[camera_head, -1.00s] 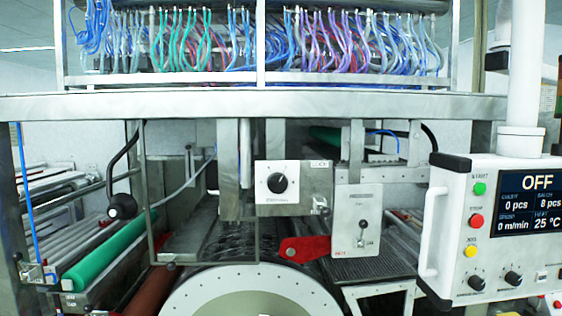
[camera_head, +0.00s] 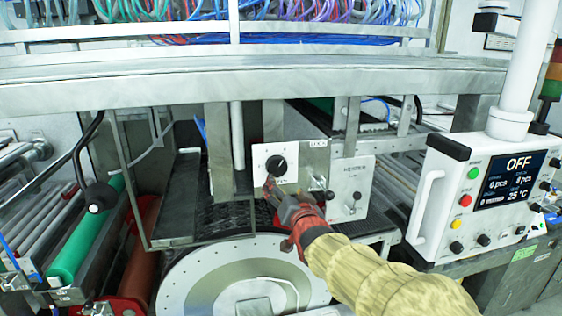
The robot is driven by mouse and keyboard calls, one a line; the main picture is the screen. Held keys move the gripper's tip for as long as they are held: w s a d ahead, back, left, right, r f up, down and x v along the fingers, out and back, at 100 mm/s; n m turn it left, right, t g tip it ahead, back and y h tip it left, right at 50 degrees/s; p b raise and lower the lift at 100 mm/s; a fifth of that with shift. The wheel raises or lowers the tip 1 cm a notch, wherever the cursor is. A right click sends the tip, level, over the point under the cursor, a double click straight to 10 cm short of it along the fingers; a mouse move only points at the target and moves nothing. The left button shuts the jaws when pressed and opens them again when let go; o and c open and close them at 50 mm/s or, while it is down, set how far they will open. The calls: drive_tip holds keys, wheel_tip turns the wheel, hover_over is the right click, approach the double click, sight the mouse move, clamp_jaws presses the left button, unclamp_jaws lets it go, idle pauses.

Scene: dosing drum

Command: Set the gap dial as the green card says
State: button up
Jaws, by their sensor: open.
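A black round dial (camera_head: 276,166) sits on a white square plate (camera_head: 259,156) on the grey machine front, above the large drum (camera_head: 190,282). Its scale is too small to read. My gripper (camera_head: 284,192) is open and empty, just below the dial and in front of the plate's lower edge. I cannot tell whether a fingertip touches the plate. A small green label (camera_head: 523,252) is at the lower right; its writing is unreadable, and I cannot tell if it is the green card.
A white plate with a small lever (camera_head: 356,201) is right of the dial. A control panel (camera_head: 485,197) reading OFF, with buttons and knobs, stands at the right. A long steel beam (camera_head: 300,85) runs across above.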

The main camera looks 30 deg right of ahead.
sight(279, 167)
drive_tip(key=shift+m+t, duration=0.4)
drive_tip(key=shift+t, duration=0.2)
drive_tip(key=w+r, duration=0.1)
drive_tip(key=w, duration=0.1)
drive_tip(key=w+d+r+p, duration=0.1)
drive_tip(key=w, duration=0.2)
drive_tip(key=w+d+r, duration=0.1)
drive_tip(key=w, duration=0.1)
drive_tip(key=shift+w+p, duration=0.25)
drive_tip(key=shift+p, duration=0.15)
drive_tip(key=shift+c, duration=1.4)
drive_tip(key=c, duration=0.8)
